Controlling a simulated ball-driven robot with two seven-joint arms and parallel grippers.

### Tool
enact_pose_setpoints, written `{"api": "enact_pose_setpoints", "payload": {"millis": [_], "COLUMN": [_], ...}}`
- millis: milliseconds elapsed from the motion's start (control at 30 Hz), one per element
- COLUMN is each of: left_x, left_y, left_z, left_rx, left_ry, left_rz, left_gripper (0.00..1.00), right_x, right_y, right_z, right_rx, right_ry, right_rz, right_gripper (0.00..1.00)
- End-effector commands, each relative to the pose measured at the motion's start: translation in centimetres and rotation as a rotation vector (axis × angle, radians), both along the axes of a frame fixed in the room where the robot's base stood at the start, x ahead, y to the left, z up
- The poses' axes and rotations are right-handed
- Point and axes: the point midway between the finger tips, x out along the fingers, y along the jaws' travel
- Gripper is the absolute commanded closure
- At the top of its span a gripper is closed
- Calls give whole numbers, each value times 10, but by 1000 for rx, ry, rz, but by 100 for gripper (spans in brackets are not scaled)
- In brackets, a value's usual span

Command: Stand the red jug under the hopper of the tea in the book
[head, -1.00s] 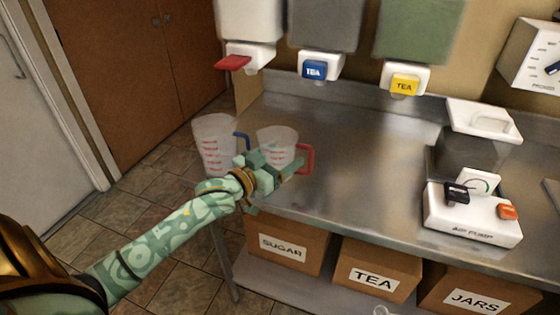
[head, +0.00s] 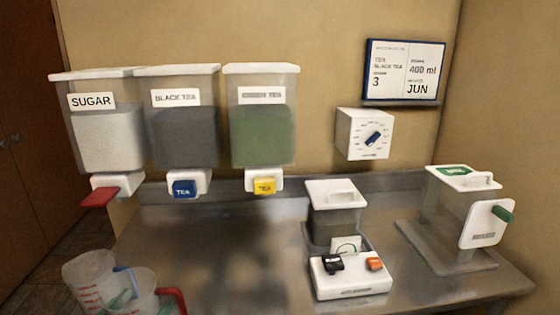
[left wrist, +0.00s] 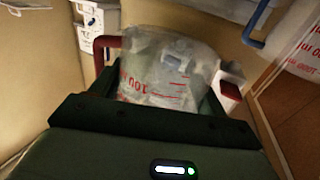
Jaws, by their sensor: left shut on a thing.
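The red-handled clear jug (head: 146,290) is at the bottom left of the head view, its lower part cut off by the frame. My left gripper (head: 120,302) shows there only as a bit of green. In the left wrist view its fingers are shut around the jug (left wrist: 160,82), whose red handle is at the left. The book on the wall (head: 404,72) reads black tea, 3, 400 ml, JUN. The BLACK TEA hopper (head: 184,125) is the middle one of three, with a blue tap (head: 185,188) below. My right gripper is not in view.
A blue-handled jug (head: 90,276) stands beside the red one. The SUGAR hopper (head: 108,135) and a green-filled hopper (head: 262,130) flank the black tea. The steel counter (head: 225,250) is clear below them.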

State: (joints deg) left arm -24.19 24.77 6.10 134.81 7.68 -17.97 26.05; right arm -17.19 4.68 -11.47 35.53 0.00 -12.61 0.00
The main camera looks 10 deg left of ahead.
Motion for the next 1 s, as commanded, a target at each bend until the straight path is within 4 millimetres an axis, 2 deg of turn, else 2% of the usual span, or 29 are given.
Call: {"api": "enact_pose_setpoints", "payload": {"millis": [100,200,333,467,1000], "left_x": [-19,-33,-45,-50,-51], "left_y": [-35,-62,-84,-91,-90], "left_z": [-9,-11,-12,-15,-17], "left_rx": [-14,-15,-10,-3,-1], "left_ry": [2,2,3,2,-2], "left_rz": [34,73,116,133,135], "left_gripper": [48,48,48,48,48], "right_x": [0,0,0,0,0], "right_y": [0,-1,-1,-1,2], "right_z": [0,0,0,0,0], "right_rx": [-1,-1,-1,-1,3], "right_ry": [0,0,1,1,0], "right_rz": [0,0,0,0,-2], "right_gripper": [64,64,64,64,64]}}
